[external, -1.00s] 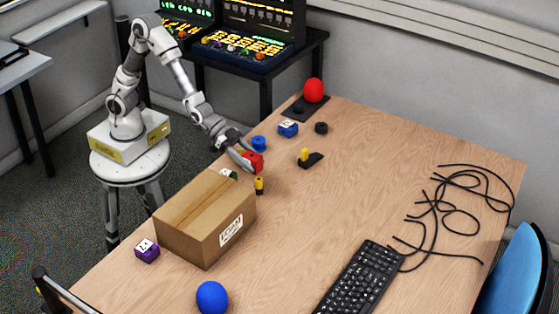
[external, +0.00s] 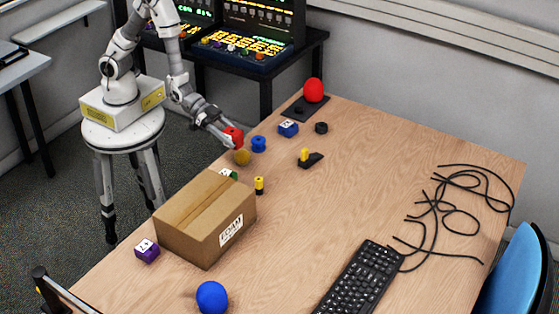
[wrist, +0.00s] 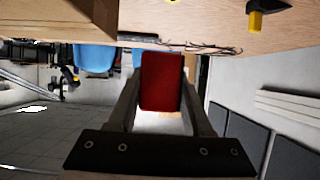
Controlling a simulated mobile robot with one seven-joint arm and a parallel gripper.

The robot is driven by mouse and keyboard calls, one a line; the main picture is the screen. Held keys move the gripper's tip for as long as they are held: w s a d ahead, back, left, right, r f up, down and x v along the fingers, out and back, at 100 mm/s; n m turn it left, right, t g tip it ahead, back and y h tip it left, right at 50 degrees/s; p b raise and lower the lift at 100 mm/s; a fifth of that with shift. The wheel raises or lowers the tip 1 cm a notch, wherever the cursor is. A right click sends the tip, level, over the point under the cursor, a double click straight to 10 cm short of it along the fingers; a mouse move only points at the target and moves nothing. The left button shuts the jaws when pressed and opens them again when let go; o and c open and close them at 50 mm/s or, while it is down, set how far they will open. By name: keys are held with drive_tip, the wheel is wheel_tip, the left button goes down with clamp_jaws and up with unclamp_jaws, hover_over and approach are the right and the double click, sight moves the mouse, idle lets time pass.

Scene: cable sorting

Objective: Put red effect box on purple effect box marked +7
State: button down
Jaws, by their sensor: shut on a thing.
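The purple effect box (external: 147,251) lies on the table at the lower left, beside the cardboard box. Its white label faces up, but the mark is too small to read surely. It is well apart from my gripper and is not seen in the wrist view.
A large cardboard box (external: 205,219) stands between my gripper and the purple box. A blue ball (external: 212,297) and keyboard (external: 360,282) lie nearer the camera.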

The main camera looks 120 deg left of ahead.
drive_tip(key=shift+s+r+p, duration=0.9)
drive_tip(key=shift+r+p, duration=0.1)
drive_tip(key=shift+p, duration=0.4)
drive_tip(key=shift+d, duration=0.1)
drive_tip(key=w+d+f+m+h+b, duration=0.1)
drive_tip(key=w+d+f+b, duration=0.15)
drive_tip(key=w, duration=0.35)
drive_tip(key=w+d+f+m+h+b, duration=0.1)
drive_tip(key=w+d+f, duration=0.1)
drive_tip(key=w+d, duration=0.35)
drive_tip(key=m+g+h+b, duration=0.1)
drive_tip(key=m+h+b, duration=0.2)
drive_tip(key=b, duration=1.4)
hover_over(309, 255)
wheel_tip(309, 255, down, 4)
drive_tip(key=f, duration=0.1)
wheel_tip(309, 255, down, 9)
drive_tip(key=b, duration=0.5)
drive_tip(key=shift+f, duration=0.15)
